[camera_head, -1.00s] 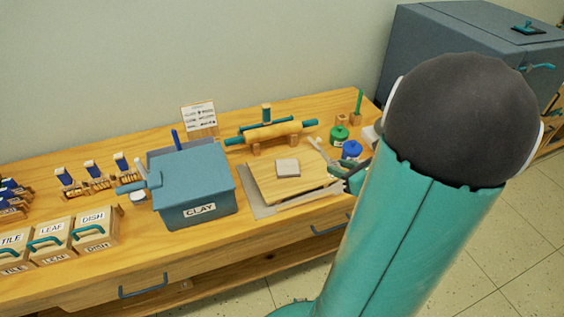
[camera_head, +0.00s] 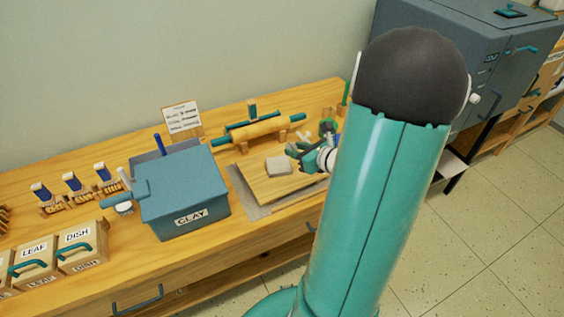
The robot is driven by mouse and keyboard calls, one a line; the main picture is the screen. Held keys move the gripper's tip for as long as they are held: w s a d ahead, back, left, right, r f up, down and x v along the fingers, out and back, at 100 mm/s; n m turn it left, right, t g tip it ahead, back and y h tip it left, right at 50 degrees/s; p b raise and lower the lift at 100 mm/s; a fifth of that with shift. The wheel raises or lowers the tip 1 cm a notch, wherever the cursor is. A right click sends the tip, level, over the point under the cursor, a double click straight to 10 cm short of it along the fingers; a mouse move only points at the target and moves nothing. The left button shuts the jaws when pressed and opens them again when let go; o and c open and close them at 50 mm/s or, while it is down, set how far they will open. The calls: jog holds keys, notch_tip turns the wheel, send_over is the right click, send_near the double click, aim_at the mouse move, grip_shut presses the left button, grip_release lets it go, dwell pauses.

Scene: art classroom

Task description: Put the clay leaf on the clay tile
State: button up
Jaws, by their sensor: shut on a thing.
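The clay tile (camera_head: 278,166) is a small grey-beige square lying flat on the wooden board (camera_head: 262,190). My gripper (camera_head: 291,152) is just right of the tile and seems to be a little above the board. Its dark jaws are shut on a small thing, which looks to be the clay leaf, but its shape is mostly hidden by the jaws. No other leaf shows on the board. My arm hides the right side of the bench.
A blue-grey CLAY bin (camera_head: 185,190) stands left of the board. A rolling pin (camera_head: 262,130) rests on its stand behind it. Labelled boxes (camera_head: 82,245) and wooden stamps (camera_head: 73,187) are at the left. A large blue-grey cabinet (camera_head: 480,62) stands at the right.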

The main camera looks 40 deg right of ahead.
send_over(284, 168)
jog(key=f, duration=0.5)
jog(key=shift+s+f, duration=0.25)
jog(key=shift+s, duration=0.05)
jog(key=shift+w+f, duration=0.15)
jog(key=shift+f, duration=0.75)
jog(key=shift+w+f, duration=0.15)
jog(key=shift+f, duration=0.75)
jog(key=shift+f, duration=0.1)
jog(key=o, duration=1.1)
jog(key=shift+c, duration=0.2)
